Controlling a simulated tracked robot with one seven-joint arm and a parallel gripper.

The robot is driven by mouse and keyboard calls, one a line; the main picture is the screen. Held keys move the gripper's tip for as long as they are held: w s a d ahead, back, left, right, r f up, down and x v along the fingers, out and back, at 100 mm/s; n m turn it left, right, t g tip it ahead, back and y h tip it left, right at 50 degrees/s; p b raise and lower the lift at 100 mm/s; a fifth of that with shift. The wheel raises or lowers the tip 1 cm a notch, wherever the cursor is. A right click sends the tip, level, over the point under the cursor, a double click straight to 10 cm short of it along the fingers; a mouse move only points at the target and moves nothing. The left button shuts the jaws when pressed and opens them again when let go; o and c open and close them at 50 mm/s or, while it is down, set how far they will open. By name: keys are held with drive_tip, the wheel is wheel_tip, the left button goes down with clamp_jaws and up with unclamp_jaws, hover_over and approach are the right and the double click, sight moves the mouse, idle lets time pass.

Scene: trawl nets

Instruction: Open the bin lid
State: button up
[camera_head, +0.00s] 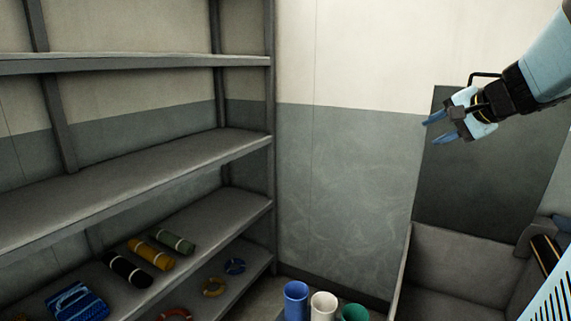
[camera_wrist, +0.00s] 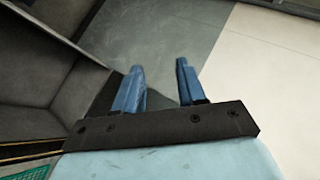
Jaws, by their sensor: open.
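The grey bin (camera_head: 458,262) stands at the lower right of the head view, and I see into its open top. Its dark flat lid (camera_head: 480,195) stands raised and near upright at the back, close to the wall. My gripper (camera_head: 433,131) is in front of the lid's upper left part in the head view, pointing left. Its two blue fingers are apart with nothing between them. In the wrist view the gripper (camera_wrist: 159,68) points towards the two-tone wall, and grey bin surfaces (camera_wrist: 38,75) show at left. I cannot tell whether the gripper touches the lid.
A grey shelf rack (camera_head: 130,185) fills the left, holding several rolls (camera_head: 152,255), a blue bundle (camera_head: 77,301) and some rings (camera_head: 213,286). Blue (camera_head: 296,300), white (camera_head: 323,306) and green (camera_head: 354,313) cylinders stand low between rack and bin. The wall (camera_head: 345,180) is bare.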

drive_tip(key=s+a+f+n+g+h, duration=0.25)
drive_tip(key=s+a+f+n, duration=0.35)
drive_tip(key=s, duration=0.3)
drive_tip(key=s+a+f+n+g+h, duration=0.1)
drive_tip(key=s+a+f+n+g, duration=0.3)
drive_tip(key=s, duration=0.6)
drive_tip(key=w+d+r+m+t+y, duration=0.15)
drive_tip(key=w+r, duration=0.25)
drive_tip(key=w, duration=0.4)
drive_tip(key=w+d+r+m+t+y, duration=0.1)
drive_tip(key=w+r+m+t, duration=0.15)
drive_tip(key=w+r, duration=0.4)
drive_tip(key=m+t+h, duration=0.5)
drive_tip(key=m+t, duration=0.3)
drive_tip(key=m, duration=0.7)
approach(495, 76)
drive_tip(key=w, duration=0.3)
drive_tip(key=w+d+f, duration=0.1)
drive_tip(key=w, duration=0.6)
drive_tip(key=shift+w+d+f, duration=0.2)
drive_tip(key=shift+w, duration=0.15)
drive_tip(key=shift+c, duration=0.5)
